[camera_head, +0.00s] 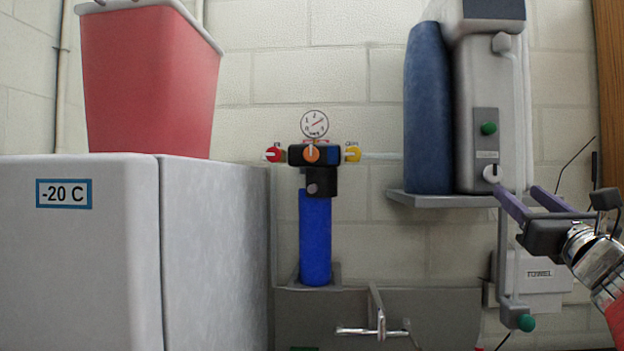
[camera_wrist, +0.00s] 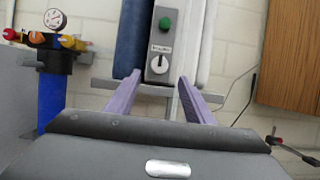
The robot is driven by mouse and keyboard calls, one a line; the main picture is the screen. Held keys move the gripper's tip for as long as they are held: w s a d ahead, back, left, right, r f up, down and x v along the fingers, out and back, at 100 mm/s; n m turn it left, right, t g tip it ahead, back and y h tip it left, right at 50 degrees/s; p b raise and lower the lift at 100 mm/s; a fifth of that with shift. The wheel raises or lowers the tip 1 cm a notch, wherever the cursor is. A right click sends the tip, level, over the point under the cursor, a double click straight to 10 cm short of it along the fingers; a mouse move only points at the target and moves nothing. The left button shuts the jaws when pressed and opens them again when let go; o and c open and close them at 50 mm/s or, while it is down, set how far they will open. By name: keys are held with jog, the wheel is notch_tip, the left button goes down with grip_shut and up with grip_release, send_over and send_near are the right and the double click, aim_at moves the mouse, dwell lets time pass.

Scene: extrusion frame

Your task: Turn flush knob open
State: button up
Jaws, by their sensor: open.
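A round white knob (camera_head: 491,173) with a dark pointer mark sits low on the grey panel of the wall-mounted purifier unit, below a green button (camera_head: 488,128). A small label between them is too small to read, so I cannot confirm that this is the flush knob. In the wrist view the knob (camera_wrist: 158,65) shows just beyond the gap between my fingertips. My gripper (camera_head: 517,191) is open and empty, its two purple fingers pointing at the panel from the right. In the wrist view my gripper (camera_wrist: 160,77) shows the fingers spread either side of the knob; contact is not visible.
A blue cylinder (camera_head: 428,108) stands left of the unit on a grey shelf (camera_head: 440,200). A filter with a blue housing (camera_head: 315,236) and gauge (camera_head: 315,124) is farther left. A tube with a green end (camera_head: 526,322) hangs below. A freezer (camera_head: 80,250) fills the left.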

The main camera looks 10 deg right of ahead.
aim_at(495, 174)
jog(key=x, duration=0.9)
jog(key=shift+w, duration=0.2)
jog(key=shift+c, duration=0.6)
